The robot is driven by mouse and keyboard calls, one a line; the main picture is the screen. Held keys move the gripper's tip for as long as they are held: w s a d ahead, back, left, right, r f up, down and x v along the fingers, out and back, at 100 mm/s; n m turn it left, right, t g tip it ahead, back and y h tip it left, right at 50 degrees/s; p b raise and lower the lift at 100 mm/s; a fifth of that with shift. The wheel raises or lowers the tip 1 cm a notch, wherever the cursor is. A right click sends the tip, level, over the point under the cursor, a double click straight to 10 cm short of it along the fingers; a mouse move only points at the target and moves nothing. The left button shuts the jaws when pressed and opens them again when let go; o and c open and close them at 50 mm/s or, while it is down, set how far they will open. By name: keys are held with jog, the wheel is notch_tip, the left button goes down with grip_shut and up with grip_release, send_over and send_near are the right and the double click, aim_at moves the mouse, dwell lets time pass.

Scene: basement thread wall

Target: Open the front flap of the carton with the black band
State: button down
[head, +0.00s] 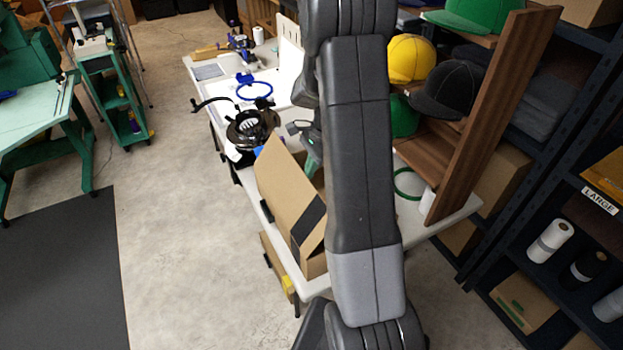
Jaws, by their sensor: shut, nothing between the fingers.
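The tan carton (281,185) stands on the near end of the white table, partly behind my arm. A black band (307,222) crosses its lower right part. A broad tan panel faces left and rises to a slanted top edge; I cannot tell which part is the front flap or how far it is open. My arm covers the carton's right side. A dark part with a small green light beside my arm, just above the carton, looks like my gripper (308,133). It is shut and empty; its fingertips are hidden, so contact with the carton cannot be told.
The white table (465,211) also holds a dark round device (251,128) and a blue hoop (254,91). A tall brown board (490,120) and caps, including a yellow cap (411,58), stand to the right. Dark shelving is further right.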

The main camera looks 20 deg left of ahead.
jog(key=s+a+t+h+b, duration=0.9)
jog(key=s+a+b, duration=0.4)
jog(key=s+b, duration=0.2)
jog(key=shift+s+a+t+b, duration=0.3)
jog(key=shift+t+b, duration=0.4)
jog(key=shift+b, duration=0.45)
